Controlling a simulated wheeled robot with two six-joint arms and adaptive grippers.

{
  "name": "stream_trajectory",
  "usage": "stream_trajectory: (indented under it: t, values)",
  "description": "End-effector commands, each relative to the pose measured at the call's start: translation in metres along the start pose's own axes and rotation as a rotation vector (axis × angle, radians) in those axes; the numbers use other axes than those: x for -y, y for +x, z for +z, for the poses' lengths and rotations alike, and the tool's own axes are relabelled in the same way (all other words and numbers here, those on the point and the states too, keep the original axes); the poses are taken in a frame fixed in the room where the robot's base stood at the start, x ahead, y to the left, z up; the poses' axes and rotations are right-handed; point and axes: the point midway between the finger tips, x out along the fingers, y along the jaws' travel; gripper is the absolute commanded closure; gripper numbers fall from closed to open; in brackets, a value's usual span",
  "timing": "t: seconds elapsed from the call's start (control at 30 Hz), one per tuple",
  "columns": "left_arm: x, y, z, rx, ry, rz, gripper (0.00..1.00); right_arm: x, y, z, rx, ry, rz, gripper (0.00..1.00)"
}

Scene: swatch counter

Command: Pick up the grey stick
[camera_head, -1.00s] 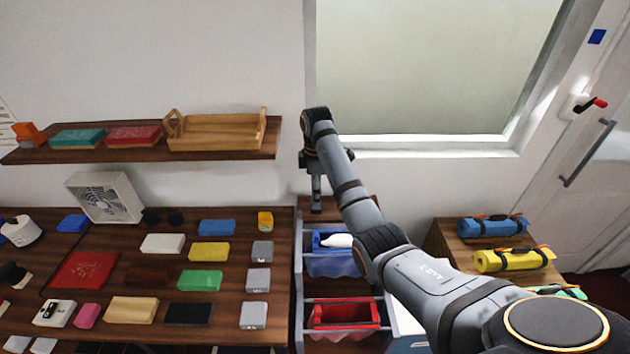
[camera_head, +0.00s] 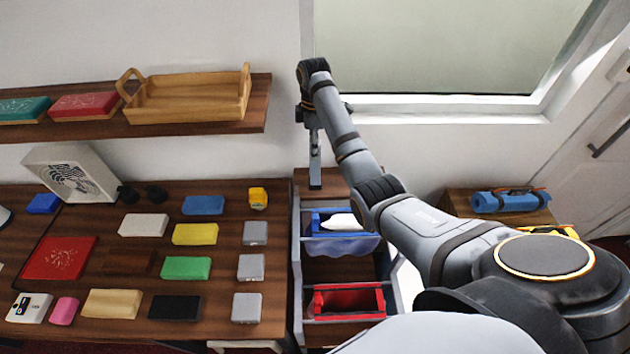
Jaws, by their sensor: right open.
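I cannot pick out a clear grey stick. Three small grey blocks stand in a column at the right side of the dark wooden counter (camera_head: 225,335): a far one (camera_head: 255,233), a middle one (camera_head: 250,267) and a near one (camera_head: 247,307). My right gripper (camera_head: 315,184) points down beyond the counter's right edge, to the right of the far grey block and apart from it. It is open, seen edge-on, and nothing shows in it. My left gripper is not in view.
Colored blocks, a red box (camera_head: 60,258) and a white fan (camera_head: 72,177) stand on the counter. A shelf holding a wooden tray (camera_head: 190,100) hangs above. Right of the counter, a rack holds a blue bin (camera_head: 345,243) and a red bin (camera_head: 345,301).

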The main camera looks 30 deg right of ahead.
Motion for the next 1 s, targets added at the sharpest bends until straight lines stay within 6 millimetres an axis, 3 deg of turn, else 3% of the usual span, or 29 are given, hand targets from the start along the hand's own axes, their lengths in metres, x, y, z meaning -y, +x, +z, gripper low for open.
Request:
stream_trajectory:
  t: [0.07,0.2,0.3,0.43,0.67,1.0]
  values:
    - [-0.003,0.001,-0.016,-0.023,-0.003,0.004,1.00,0.000,0.001,0.000,-0.001,0.000,0.002,0.42]
    - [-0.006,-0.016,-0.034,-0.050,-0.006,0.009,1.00,-0.001,0.009,0.002,0.001,0.000,-0.003,0.42]
    - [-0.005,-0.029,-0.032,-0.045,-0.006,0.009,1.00,-0.002,0.027,0.004,0.001,-0.001,-0.004,0.42]
    - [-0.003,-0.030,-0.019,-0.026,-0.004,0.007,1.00,-0.003,0.047,0.003,0.000,-0.001,-0.001,0.42]
    - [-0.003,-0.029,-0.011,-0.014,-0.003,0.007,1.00,-0.004,0.052,0.003,-0.001,-0.001,0.002,0.42]
    - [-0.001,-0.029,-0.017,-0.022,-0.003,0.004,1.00,-0.004,0.052,0.003,-0.001,-0.001,0.002,0.85]
